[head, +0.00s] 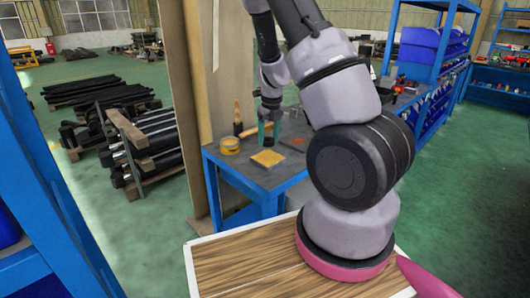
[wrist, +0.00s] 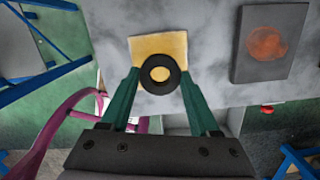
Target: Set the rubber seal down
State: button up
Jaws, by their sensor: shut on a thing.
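The rubber seal (wrist: 147,77) is a black ring with an open centre. In the wrist view it sits between the two green fingertips of my gripper (wrist: 160,76), which is shut on it. Part of a yellow square pad (wrist: 150,46) shows behind the seal and through its hole. In the head view my gripper (head: 268,133) is above the blue-framed table (head: 245,173), close over the yellow pad (head: 268,158). I cannot make out the seal in the head view, nor tell its exact height above the pad.
A dark plate with an orange-red patch (wrist: 267,43) lies to the pad's right. A tall brown panel (head: 186,100) stands at the table's left.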

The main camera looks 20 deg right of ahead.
aim_at(268, 158)
jog(key=shift+f, duration=2.7)
jog(key=shift+f, duration=0.15)
jog(key=o, duration=1.3)
